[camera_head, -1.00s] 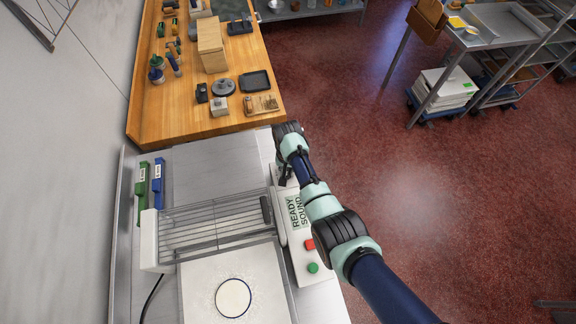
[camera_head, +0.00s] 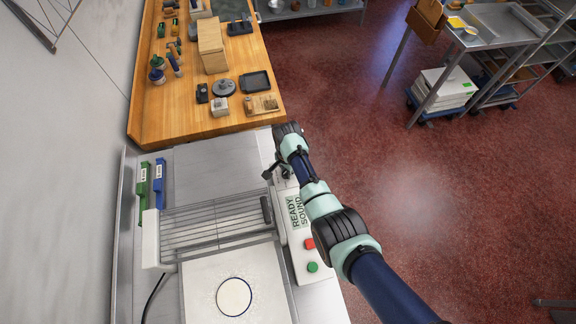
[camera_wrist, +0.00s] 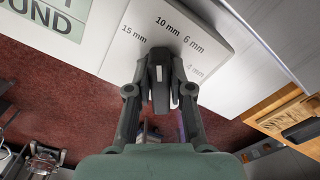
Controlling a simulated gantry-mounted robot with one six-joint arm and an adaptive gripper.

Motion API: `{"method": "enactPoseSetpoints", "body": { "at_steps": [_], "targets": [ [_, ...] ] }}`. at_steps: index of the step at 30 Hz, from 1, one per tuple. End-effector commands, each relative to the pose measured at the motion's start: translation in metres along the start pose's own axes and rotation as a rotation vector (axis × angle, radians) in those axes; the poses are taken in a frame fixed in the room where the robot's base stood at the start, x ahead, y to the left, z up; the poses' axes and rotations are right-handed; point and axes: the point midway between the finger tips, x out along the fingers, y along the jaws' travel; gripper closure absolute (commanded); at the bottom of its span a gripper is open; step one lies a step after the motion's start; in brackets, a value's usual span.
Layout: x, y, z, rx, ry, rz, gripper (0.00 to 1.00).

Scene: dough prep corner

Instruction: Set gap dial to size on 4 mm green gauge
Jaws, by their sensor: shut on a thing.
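The green gauge (camera_head: 143,190) lies at the left of the metal bench, beside a blue gauge (camera_head: 159,184); the small print on both labels is too small to read. My gripper (camera_wrist: 160,62) is shut on the dark gap dial (camera_wrist: 160,88). In the wrist view the dial's white scale plate (camera_wrist: 150,40) shows 15 mm, 10 mm and 6 mm, with a fainter, hard-to-read mark to the right. I cannot tell which mark the dial points to. In the head view my gripper (camera_head: 272,171) is at the machine's far right corner, and the dial is hidden.
A wooden bench (camera_head: 170,115) with several tools stands beyond.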

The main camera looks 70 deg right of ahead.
Motion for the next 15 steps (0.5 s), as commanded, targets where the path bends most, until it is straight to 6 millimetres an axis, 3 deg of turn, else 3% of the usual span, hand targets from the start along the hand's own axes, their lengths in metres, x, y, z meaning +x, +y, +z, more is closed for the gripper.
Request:
{"method": "enactPoseSetpoints", "body": {
  "at_steps": [7, 15],
  "targets": [
    [-0.0008, 0.0002, -0.0003, 0.275, 0.0, 0.0, 1.0],
    [-0.0005, 0.0002, -0.0003, 0.316, 0.0, 0.001, 1.0]
  ]
}}
